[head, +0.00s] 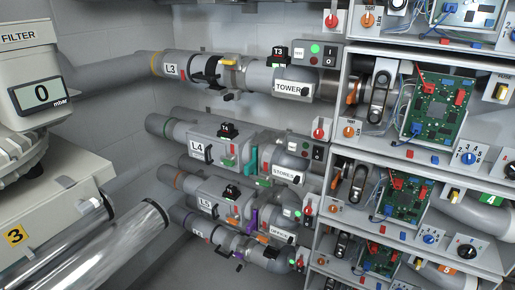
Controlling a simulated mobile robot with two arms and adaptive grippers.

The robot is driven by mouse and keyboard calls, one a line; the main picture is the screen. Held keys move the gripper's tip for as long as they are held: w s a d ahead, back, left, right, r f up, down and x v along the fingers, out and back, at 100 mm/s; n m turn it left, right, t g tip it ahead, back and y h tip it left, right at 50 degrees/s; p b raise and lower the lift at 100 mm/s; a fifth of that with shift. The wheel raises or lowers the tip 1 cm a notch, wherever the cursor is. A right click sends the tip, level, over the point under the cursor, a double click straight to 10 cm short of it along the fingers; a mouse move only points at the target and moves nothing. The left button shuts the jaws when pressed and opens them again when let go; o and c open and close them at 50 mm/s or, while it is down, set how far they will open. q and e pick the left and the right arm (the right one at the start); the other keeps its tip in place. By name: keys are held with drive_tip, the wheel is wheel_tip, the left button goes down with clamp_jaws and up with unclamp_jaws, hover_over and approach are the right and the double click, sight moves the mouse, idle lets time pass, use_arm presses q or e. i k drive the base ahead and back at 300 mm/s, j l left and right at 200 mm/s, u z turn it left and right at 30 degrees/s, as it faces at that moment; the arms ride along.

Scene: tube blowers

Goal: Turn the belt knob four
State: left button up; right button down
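Neither of my grippers shows in the head view. Several numbered dials sit on the shelf unit at the right. A blue knob (468,158) is on a white plate with small digits around it. A second blue knob (429,239) is on the shelf below. A black knob (511,169) is partly cut off by the right edge, above a green label 4 (491,199). Another black knob (467,250) is lower, near an orange label 5 (447,269). I cannot tell which one is the belt knob, nor read the knobs' settings.
A filter unit (40,150) with display 0 stands at the left, beside shiny metal cylinders (130,235). Tubes L3 (185,70) and L4 (200,135), with more below, run along the grey wall. Green circuit boards (438,105) fill the shelves.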

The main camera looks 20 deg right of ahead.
sight(333, 208)
drive_tip(key=z, duration=1.2)
